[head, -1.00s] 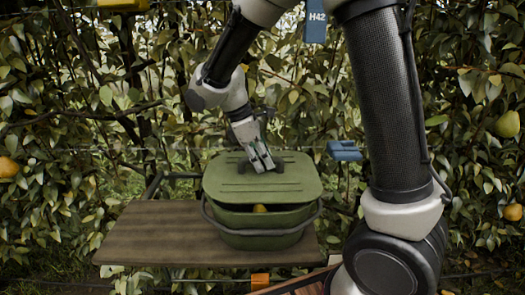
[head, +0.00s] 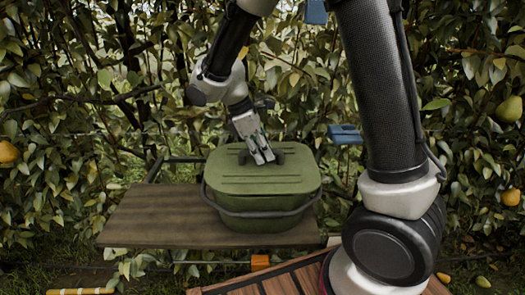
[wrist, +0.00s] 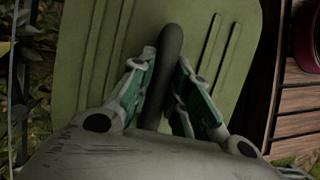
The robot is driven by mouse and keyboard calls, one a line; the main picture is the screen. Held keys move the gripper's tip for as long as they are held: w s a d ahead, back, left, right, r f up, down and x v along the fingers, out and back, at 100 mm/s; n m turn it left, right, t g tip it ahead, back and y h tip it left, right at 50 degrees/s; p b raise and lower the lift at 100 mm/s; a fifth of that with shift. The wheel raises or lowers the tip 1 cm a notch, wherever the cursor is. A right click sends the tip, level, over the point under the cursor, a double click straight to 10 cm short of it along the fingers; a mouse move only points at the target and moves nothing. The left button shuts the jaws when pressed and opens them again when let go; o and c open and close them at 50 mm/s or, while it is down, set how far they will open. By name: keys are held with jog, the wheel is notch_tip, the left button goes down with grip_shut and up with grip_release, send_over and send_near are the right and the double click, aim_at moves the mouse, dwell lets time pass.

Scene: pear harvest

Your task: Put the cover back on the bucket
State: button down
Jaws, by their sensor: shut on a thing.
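The green cover (head: 245,181) lies over the top of the green bucket (head: 262,222) in the head view, with its edge close to the bucket's rim. No opening shows between them from the front. My gripper (head: 262,158) is above the cover and shut on its dark handle. In the wrist view the handle (wrist: 170,62) stands between my two fingers (wrist: 166,92), and the ribbed cover (wrist: 84,60) fills the area beneath. The bucket's dark carrying handle (head: 258,213) hangs across its front. The bucket's inside is hidden.
The bucket stands on a brown wooden board (head: 150,218) with free room on its left. A slatted wooden surface (head: 275,284) is at the front. Leafy hedge with pears (head: 509,109) stands behind. A blue tag (head: 344,134) hangs right of the bucket.

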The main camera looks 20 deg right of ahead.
jog(key=shift+f, duration=0.45)
jog(key=c, duration=1.3)
grip_release()
jog(key=shift+r, duration=0.1)
